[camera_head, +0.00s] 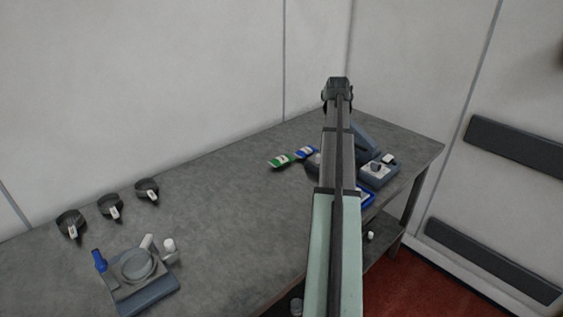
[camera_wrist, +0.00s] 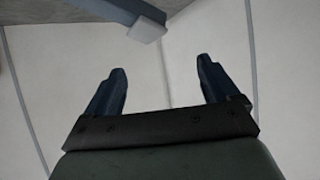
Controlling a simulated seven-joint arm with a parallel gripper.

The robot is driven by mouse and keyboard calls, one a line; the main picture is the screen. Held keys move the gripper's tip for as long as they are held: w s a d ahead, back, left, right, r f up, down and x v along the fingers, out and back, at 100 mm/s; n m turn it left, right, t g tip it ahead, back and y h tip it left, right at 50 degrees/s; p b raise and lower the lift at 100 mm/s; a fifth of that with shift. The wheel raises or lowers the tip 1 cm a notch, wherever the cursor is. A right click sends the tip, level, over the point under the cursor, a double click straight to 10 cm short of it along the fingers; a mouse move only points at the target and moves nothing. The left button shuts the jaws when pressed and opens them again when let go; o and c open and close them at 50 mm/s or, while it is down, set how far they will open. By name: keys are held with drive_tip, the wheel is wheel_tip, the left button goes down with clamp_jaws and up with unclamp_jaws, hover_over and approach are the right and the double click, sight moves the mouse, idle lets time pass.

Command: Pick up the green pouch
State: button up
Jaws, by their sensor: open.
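The green pouch (camera_head: 281,161) lies flat on the grey table, toward its far right part, left of my arm in the head view. A blue pouch (camera_head: 306,152) lies right beside it. My gripper is open and empty in the wrist view (camera_wrist: 162,88), its two dark fingers spread and facing bare wall panels. In the head view my arm reaches up over the table, with its end above and to the right of the green pouch. The fingers are hard to make out there. The pouch is not in the wrist view.
The grey table (camera_head: 225,205) has a clear middle. A device with a round pan (camera_head: 138,265) stands at the front left, near several dark scoops (camera_head: 110,205). A grey device (camera_head: 378,170) and a blue tray (camera_head: 368,195) sit at the right, partly hidden by my arm.

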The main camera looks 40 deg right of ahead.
drive_tip(key=w+a+y, duration=0.2)
drive_tip(key=w+a, duration=0.3)
drive_tip(key=a, duration=0.4)
drive_tip(key=w+a+f+g+y, duration=0.1)
drive_tip(key=w+a+y, duration=0.1)
drive_tip(key=w+a, duration=0.45)
drive_tip(key=w+a+y, duration=0.2)
drive_tip(key=w+a, duration=0.2)
drive_tip(key=a, duration=0.6)
drive_tip(key=m+g+y, duration=0.4)
drive_tip(key=m+g, duration=0.2)
drive_tip(key=m, duration=0.2)
hover_over(281, 157)
wheel_tip(281, 157, down, 8)
wheel_tip(281, 157, down, 13)
drive_tip(key=shift+f, duration=0.1)
drive_tip(key=shift+c, duration=0.5)
drive_tip(key=c, duration=1.1)
